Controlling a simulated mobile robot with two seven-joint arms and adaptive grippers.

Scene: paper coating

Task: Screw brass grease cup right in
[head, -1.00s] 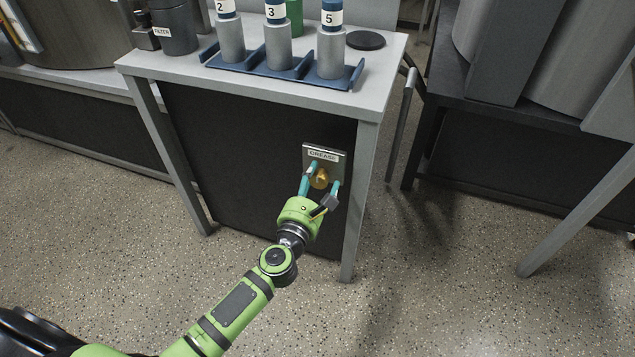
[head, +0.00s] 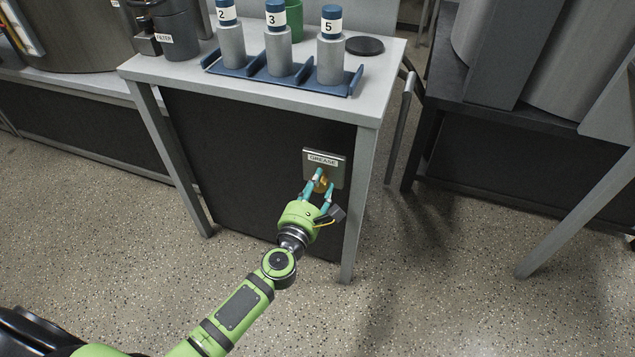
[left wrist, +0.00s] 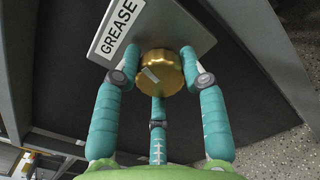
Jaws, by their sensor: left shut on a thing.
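The brass grease cup (left wrist: 158,72) sits against a grey metal plate (head: 337,170) with a GREASE label (left wrist: 118,29) on the front of the bench. In the left wrist view the cup is a gold, round cap with a small pale mark on its face. My left gripper (head: 319,183) has its teal fingers closed around the cup, and it also shows in the left wrist view (left wrist: 158,80). In the head view the fingers hide most of the cup. The join between cup and plate cannot be made out. My right gripper is not in view.
On the bench top (head: 185,78) stand numbered cylinders in a blue rack (head: 300,80), a FILTER canister (head: 176,38) and a black disc (head: 364,45). A bench leg (head: 358,205) stands just right of the plate. The floor in front is clear.

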